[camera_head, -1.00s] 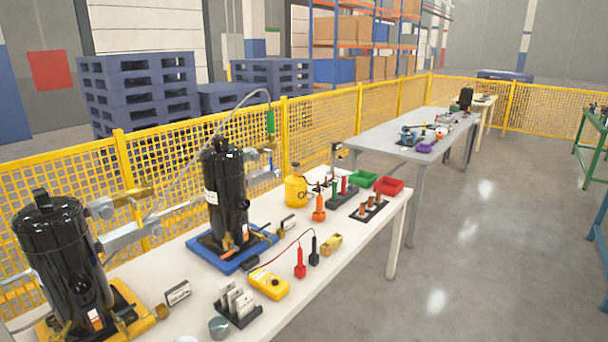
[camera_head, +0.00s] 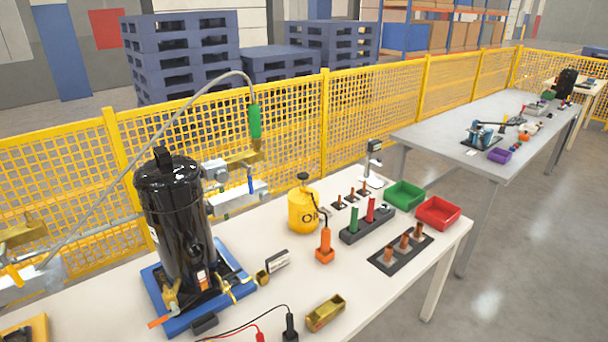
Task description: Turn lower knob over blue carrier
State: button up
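The blue carrier (camera_head: 232,252) is a flat tray on the white table at the left, under an upright black compressor (camera_head: 178,220). Small brass fittings (camera_head: 172,298) sit low at the compressor's front, with an orange piece (camera_head: 160,321) by the tray's front corner. A yellow fitting (camera_head: 236,288) stands at the tray's right side. Behind and above the carrier, a brass block (camera_head: 244,159) sits over a grey block (camera_head: 238,199), with a small blue handle (camera_head: 250,181) between them. I cannot tell which part is the lower knob. My gripper is not in view.
A hose with a green grip (camera_head: 254,121) arches over the compressor. A yellow oil can (camera_head: 302,211), orange tool (camera_head: 325,247) and brass block (camera_head: 325,313) stand right of the carrier. Green (camera_head: 404,195) and red bins (camera_head: 438,212) are farther right. A yellow fence (camera_head: 290,120) runs behind.

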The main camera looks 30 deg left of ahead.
aim_at(265, 196)
jog(key=i, duration=0.75)
jog(key=u, duration=3.5)
jog(key=i, duration=0.5)
jog(key=z, duration=0.05)
